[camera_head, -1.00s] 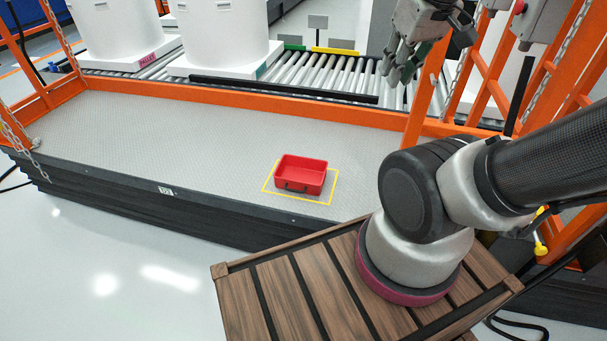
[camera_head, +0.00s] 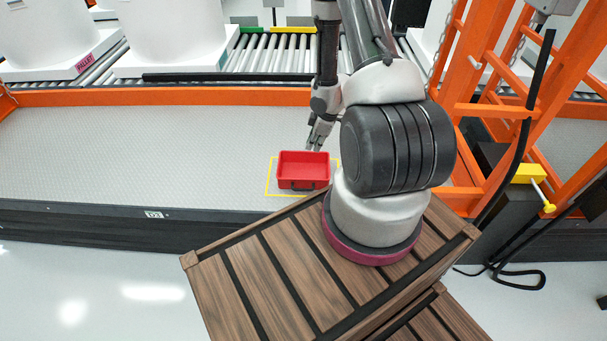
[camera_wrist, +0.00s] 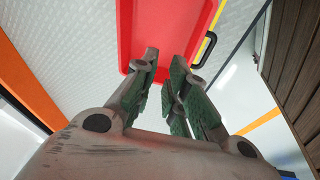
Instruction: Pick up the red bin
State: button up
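The red bin (camera_head: 303,169) is a shallow, open-topped tray with a dark handle on its near side. It sits upright on the grey lift platform (camera_head: 150,150), inside a yellow outlined square (camera_head: 270,180). My gripper (camera_head: 316,146) is above the bin, near its far edge in the head view. In the wrist view the red bin (camera_wrist: 172,22) lies beyond my fingertips (camera_wrist: 165,62), with its handle at the right. The green-padded fingers are a little apart with nothing between them. I cannot tell whether they touch the bin.
An orange rail (camera_head: 180,97) runs along the platform's far side, with a roller conveyor (camera_head: 270,55) and white tanks (camera_head: 165,35) behind it. An orange frame (camera_head: 480,110) stands at the right. The platform left of the bin is clear.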

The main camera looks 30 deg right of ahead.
jog(key=y, duration=0.2)
send_over(303, 181)
jog(key=s+d, duration=0.2)
notch_tip(303, 181, down, 9)
jog(key=shift+n, duration=0.4)
jog(key=x, duration=0.7)
jog(key=shift+w+d, duration=0.2)
jog(key=shift+w, duration=0.15)
grip_shut()
